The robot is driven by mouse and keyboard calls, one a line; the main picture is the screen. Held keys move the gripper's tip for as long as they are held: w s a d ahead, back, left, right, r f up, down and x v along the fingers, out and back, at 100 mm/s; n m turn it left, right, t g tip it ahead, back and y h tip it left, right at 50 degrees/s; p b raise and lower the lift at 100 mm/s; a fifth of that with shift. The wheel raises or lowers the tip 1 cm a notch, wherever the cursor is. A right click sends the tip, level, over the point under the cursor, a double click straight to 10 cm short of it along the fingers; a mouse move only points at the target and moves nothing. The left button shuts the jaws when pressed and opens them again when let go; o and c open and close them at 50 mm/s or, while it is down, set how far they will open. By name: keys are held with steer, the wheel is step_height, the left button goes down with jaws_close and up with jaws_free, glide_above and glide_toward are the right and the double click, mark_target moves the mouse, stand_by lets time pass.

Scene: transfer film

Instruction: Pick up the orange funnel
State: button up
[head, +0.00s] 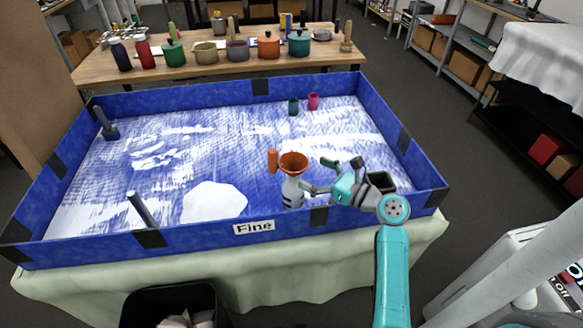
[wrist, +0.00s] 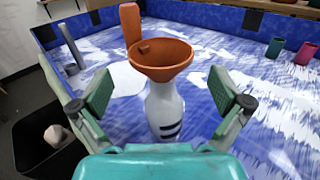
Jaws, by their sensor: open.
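The orange funnel (head: 293,161) sits upright in the mouth of a white bottle (head: 291,192) with dark stripes, near the front of the blue-walled tray (head: 80,256). In the wrist view the funnel (wrist: 160,57) is in the middle, its spout hidden in the bottle (wrist: 165,108). My gripper (head: 318,176) is open, to the right of the bottle. In the wrist view its two fingers (wrist: 168,93) are spread on either side of the bottle, below the funnel's rim, with clear gaps.
Grey rods (head: 140,208) stand at the left. A black bin (head: 170,302) is in front. Pots stand on a wooden table (head: 180,78) behind.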

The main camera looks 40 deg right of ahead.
mark_target(282, 157)
steer(key=shift+w+a+f, duration=0.1)
steer(key=shift+w+a, duration=0.1)
steer(key=shift+w, duration=0.85)
steer(key=shift+w+a, duration=0.15)
steer(key=shift+w, duration=0.9)
steer(key=shift+w+a+f, duration=0.1)
steer(key=shift+w+a, duration=0.1)
steer(key=shift+w, duration=0.85)
steer(key=c, duration=1)
